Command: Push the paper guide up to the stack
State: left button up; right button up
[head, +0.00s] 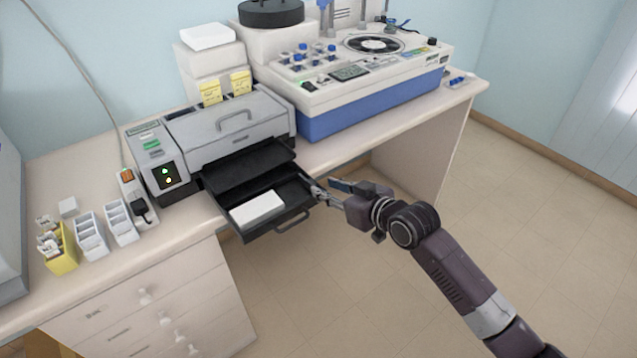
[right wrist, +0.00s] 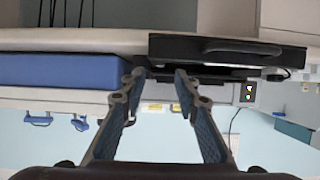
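A grey printer (head: 230,125) stands on the bench with its black paper tray (head: 290,222) pulled out at the front. A white paper stack (head: 257,208) lies in the tray, toward its left front. I cannot make out the paper guide clearly; the tray's right side is dark and partly behind my gripper. My right gripper (head: 317,192) is at the tray's right edge. In the right wrist view its two fingers (right wrist: 160,73) are apart with nothing seen between them, and the black tray front (right wrist: 225,50) is beyond them. My left gripper is not in view.
A blue-and-white staining machine (head: 375,105) stands right of the printer. Slide racks (head: 91,238) and a yellow holder (head: 62,252) stand at the left. Drawers (head: 150,310) are below the bench. The floor right of the tray is open.

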aim_at(313, 183)
jog(key=shift+x, duration=2.3)
grip_shut()
